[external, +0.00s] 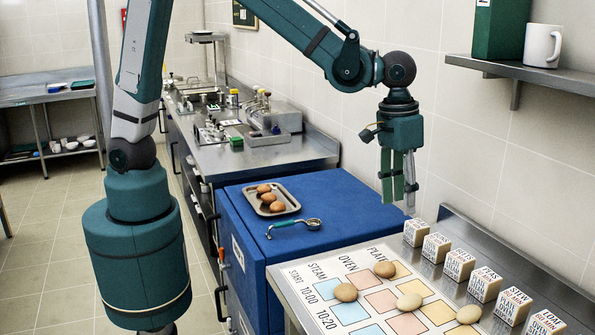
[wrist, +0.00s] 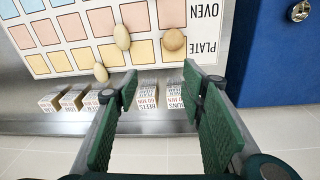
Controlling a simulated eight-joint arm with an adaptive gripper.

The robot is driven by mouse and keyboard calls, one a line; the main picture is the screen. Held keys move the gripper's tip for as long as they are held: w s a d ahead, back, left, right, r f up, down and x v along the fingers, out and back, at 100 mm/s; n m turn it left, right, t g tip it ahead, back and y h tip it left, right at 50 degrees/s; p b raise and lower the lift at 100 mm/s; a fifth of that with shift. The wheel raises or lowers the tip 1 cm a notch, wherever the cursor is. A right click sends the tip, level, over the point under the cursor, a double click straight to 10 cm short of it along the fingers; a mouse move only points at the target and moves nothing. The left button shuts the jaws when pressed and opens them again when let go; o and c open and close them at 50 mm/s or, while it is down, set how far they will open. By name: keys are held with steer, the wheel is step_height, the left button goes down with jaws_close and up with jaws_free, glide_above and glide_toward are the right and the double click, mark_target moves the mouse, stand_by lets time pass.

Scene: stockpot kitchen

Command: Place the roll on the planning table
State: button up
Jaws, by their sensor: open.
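My gripper (external: 398,198) hangs open and empty, fingers down, above the far end of the steel planning table (external: 282,282). In the wrist view my gripper (wrist: 160,88) has its fingers spread over the labelled blocks. Several roll-like rounded pieces lie on the printed board: a tan one (external: 384,270), another tan one (external: 346,292), and a paler one (external: 409,301). The wrist view shows a round tan one (wrist: 173,41) and a pale oval one (wrist: 122,37). Brown rolls (external: 268,197) also lie in a tray (external: 288,194) on the blue cabinet. Which roll is meant, I cannot tell.
Labelled blocks (external: 436,247) stand in a row along the table's wall side. A green-handled ladle (external: 294,226) lies on the blue cabinet (external: 330,222), which also shows in the wrist view (wrist: 268,60). A shelf (external: 515,70) with a mug (external: 542,45) is at upper right.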

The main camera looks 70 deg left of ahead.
steer(key=s+a+r+t, duration=0.15)
steer(key=a+r, duration=0.35)
steer(key=a, duration=0.7)
steer(key=s+a+r+t, duration=0.1)
steer(key=s+a+r, duration=0.35)
steer(key=a, duration=0.75)
steer(key=s+a+t, duration=0.2)
steer(key=s+a, duration=0.3)
steer(key=a, duration=0.4)
steer(key=s+a+r+n+t, duration=0.1)
steer(key=s+a, duration=0.5)
steer(key=a, duration=0.4)
steer(key=shift+s+a+r+t+y, duration=0.15)
steer(key=shift+s+t+y, duration=0.15)
steer(key=shift+t+y, duration=0.1)
